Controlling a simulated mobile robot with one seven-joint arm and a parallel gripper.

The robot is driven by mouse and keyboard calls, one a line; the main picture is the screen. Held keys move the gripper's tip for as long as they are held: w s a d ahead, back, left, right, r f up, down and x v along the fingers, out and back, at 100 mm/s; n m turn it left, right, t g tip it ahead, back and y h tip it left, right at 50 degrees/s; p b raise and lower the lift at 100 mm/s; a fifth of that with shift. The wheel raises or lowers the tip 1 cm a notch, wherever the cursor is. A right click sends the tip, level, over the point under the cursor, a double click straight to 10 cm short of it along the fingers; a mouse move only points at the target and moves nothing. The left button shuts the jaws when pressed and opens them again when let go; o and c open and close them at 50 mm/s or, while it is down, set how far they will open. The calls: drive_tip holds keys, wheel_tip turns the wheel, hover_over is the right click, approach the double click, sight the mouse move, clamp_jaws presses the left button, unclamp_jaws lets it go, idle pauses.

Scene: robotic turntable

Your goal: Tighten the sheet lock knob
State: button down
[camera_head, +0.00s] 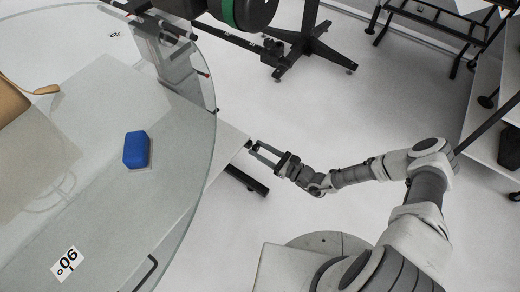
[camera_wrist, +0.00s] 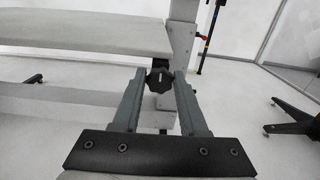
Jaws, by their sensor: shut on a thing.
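The sheet lock knob (camera_wrist: 160,82) is a black lobed knob in the middle of the wrist view, on the side of the grey frame. My gripper (camera_wrist: 159,76) has one finger on each side of it, and the fingers are shut on the knob. In the head view my gripper (camera_head: 252,147) reaches left to the corner of a flat pale panel beside the glass turntable. There the knob itself is too small to make out clearly.
A black wheeled stand (camera_head: 310,50) is at the top, and a dark frame (camera_head: 430,30) at the top right. The floor between is clear.

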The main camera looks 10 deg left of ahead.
drive_tip(key=shift+m, duration=0.3)
drive_tip(key=m+b, duration=0.1)
drive_tip(key=m, duration=0.3)
drive_tip(key=shift+m, duration=0.3)
drive_tip(key=m+b, duration=0.1)
drive_tip(key=m, duration=0.3)
drive_tip(key=shift+w+f, duration=0.1)
drive_tip(key=m+b, duration=0.1)
drive_tip(key=m, duration=0.4)
drive_tip(key=shift+d+m+b, duration=0.1)
drive_tip(key=shift+m+b, duration=0.4)
drive_tip(key=shift+m, duration=1.5)
drive_tip(key=shift+c, duration=2.4)
unclamp_jaws()
